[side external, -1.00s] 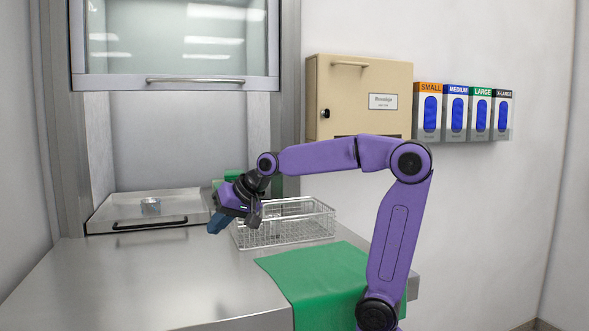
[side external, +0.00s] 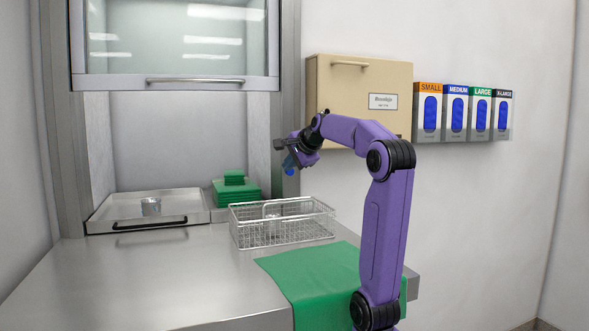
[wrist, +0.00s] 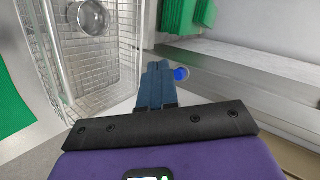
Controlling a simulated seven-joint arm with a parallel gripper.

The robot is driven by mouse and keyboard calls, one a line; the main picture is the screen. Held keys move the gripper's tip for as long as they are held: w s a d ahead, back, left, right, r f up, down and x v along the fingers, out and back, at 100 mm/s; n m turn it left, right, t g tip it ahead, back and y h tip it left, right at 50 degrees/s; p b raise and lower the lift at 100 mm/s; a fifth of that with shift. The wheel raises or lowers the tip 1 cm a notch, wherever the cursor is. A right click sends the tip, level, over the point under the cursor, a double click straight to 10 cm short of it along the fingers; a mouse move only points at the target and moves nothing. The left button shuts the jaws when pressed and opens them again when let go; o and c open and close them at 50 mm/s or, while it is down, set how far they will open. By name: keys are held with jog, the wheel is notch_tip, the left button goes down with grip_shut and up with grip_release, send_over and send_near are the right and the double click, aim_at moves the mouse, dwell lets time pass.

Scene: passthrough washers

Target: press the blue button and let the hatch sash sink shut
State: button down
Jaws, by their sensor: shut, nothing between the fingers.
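The hatch sash (side external: 120,83) is a glass pane in a metal frame with a bar handle. The blue button (wrist: 181,73) is a small round bright-blue knob on the grey metal in the wrist view. My gripper (wrist: 153,75) is shut and empty, its blue-grey fingertips just left of the button in that view. Whether they touch it I cannot tell. In the side view my gripper (side external: 290,162) is in front of the right hatch post, above the wire basket.
The wire basket (side external: 285,236) stands on the steel counter (side external: 150,285). A tray (side external: 110,212) with a metal cup (side external: 151,206) and folded green cloths (side external: 236,192) lie at the hatch. A green cloth (side external: 315,275) lies in front. A beige cabinet (side external: 350,85) hangs on the wall.

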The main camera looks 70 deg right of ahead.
jog(key=s+d+r+m+h, duration=0.1)
jog(key=s+d+r+m, duration=0.1)
jog(key=s+d+m, duration=0.1)
jog(key=shift+s+d+r+m+g+h, duration=0.2)
jog(key=shift+s+d+m+g+h, duration=0.15)
jog(key=shift+s+d, duration=0.55)
jog(key=shift+w+d, duration=0.2)
send_near(291, 172)
jog(key=x, duration=0.4)
jog(key=shift+w+f, duration=0.1)
jog(key=shift+f, duration=0.45)
jog(key=shift+w+d, duration=0.65)
